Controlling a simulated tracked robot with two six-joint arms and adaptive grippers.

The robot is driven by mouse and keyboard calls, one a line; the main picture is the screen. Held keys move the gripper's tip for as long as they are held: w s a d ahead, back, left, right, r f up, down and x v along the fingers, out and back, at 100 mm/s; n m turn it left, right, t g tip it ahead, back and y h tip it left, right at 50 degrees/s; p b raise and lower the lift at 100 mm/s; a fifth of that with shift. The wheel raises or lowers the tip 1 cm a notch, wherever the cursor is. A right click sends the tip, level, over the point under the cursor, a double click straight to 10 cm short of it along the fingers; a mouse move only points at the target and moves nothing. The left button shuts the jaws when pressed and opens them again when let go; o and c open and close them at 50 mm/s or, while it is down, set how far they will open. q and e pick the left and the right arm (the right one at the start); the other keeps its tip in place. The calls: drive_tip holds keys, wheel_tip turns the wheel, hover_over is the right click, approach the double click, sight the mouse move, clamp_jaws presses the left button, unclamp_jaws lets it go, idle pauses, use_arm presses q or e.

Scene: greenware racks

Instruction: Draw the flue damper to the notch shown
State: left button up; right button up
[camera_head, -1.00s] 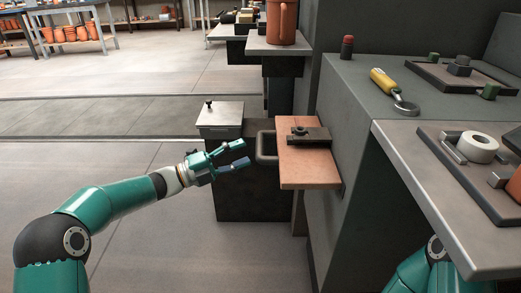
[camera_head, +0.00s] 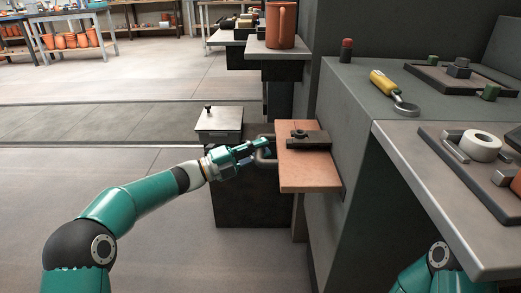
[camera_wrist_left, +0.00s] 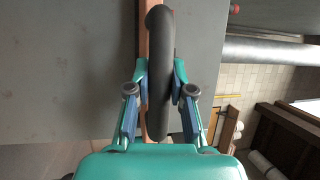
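The flue damper is a flat terracotta-coloured slab (camera_head: 308,178) jutting left from the grey kiln wall. Its dark loop handle (camera_head: 268,137) sticks out on its left side. My left gripper (camera_head: 267,148) is at this handle with one finger on each side. In the left wrist view, the dark handle bar (camera_wrist_left: 160,70) lies between the fingers, whose pads sit against both its sides; the slab's edge shows behind it. A dark block (camera_head: 310,141) with a small knob lies across the slab. I cannot make out any notch marks. My right gripper is not in view.
A lidded grey box (camera_head: 219,122) stands on a dark stand (camera_head: 250,200) behind my left gripper. A terracotta mug (camera_head: 282,27) is on a shelf further back. The floor at left is clear.

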use_arm(q)
drive_tip(key=shift+f, duration=0.15)
clamp_jaws()
drive_tip(key=a+p, duration=0.1)
drive_tip(key=a, duration=1.1)
drive_tip(key=shift+p, duration=0.4)
drive_tip(key=shift+f, duration=0.1)
drive_tip(key=o, duration=0.7)
unclamp_jaws()
drive_tip(key=shift+c, duration=0.2)
drive_tip(key=shift+o, duration=0.7)
drive_tip(key=v, duration=1.2)
